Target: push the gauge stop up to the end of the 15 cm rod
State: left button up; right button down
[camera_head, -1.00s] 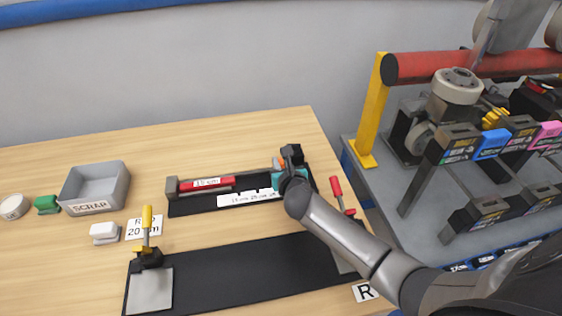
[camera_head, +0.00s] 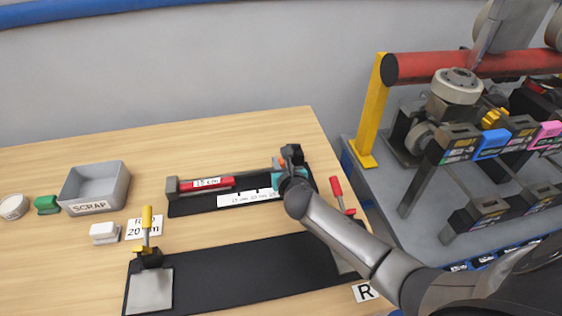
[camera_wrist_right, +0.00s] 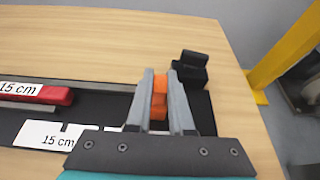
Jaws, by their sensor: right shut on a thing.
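The red 15 cm rod (camera_head: 222,182) lies in the dark gauge (camera_head: 205,208) on the table, its left end by a grey end block (camera_head: 172,188). In the right wrist view the rod (camera_wrist_right: 58,95) ends well left of my fingers, with a gap of bare dark gauge between. My right gripper (camera_head: 281,163) is at the gauge's right part. In the right wrist view its two grey fingers (camera_wrist_right: 160,85) are shut on an orange piece (camera_wrist_right: 159,95), which seems to be the gauge stop. The fingers hide its lower part. My left gripper is out of view.
A black block (camera_wrist_right: 190,70) stands just beyond my right fingers. A grey scrap bin (camera_head: 95,205) stands left. The table behind the gauge is clear.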

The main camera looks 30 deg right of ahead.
dwell(0.3)
jog(key=w+a, duration=0.1)
jog(key=a, duration=0.2)
jog(key=w+a, duration=0.1)
jog(key=a, duration=0.7)
jog(key=shift+w+a+p, duration=0.2)
jog(key=shift+w+p, duration=0.1)
jog(key=shift+w, duration=0.1)
jog(key=c, duration=0.8)
grip_release()
jog(key=shift+d, duration=0.1)
